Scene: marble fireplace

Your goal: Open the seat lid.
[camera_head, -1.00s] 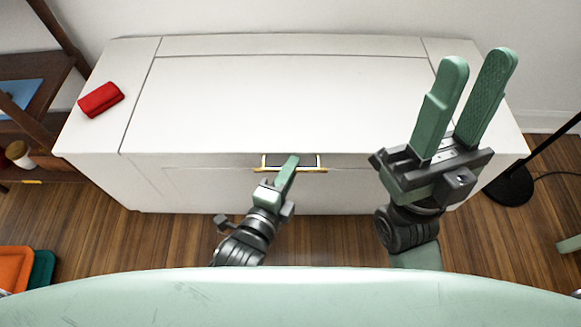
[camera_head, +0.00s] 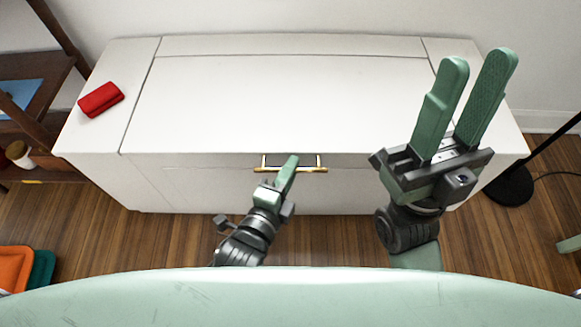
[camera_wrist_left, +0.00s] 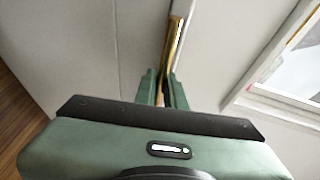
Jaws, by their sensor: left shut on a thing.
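The white bench has a wide seat lid (camera_head: 280,105) that lies flat between two side panels in the head view. A gold handle (camera_head: 310,169) sits at the front edge of the lid; it also shows in the left wrist view (camera_wrist_left: 174,42). My left gripper (camera_head: 291,162) is at the handle and shut on it, with the fingers on either side of the bar in the left wrist view (camera_wrist_left: 161,82). My right gripper (camera_head: 482,75) is open and empty, raised above the right part of the bench.
A folded red item (camera_head: 101,99) lies on the left side panel, off the lid. A brown wooden shelf (camera_head: 40,95) stands at the left. A black lamp base (camera_head: 508,187) stands on the floor at the right. The lid top is bare.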

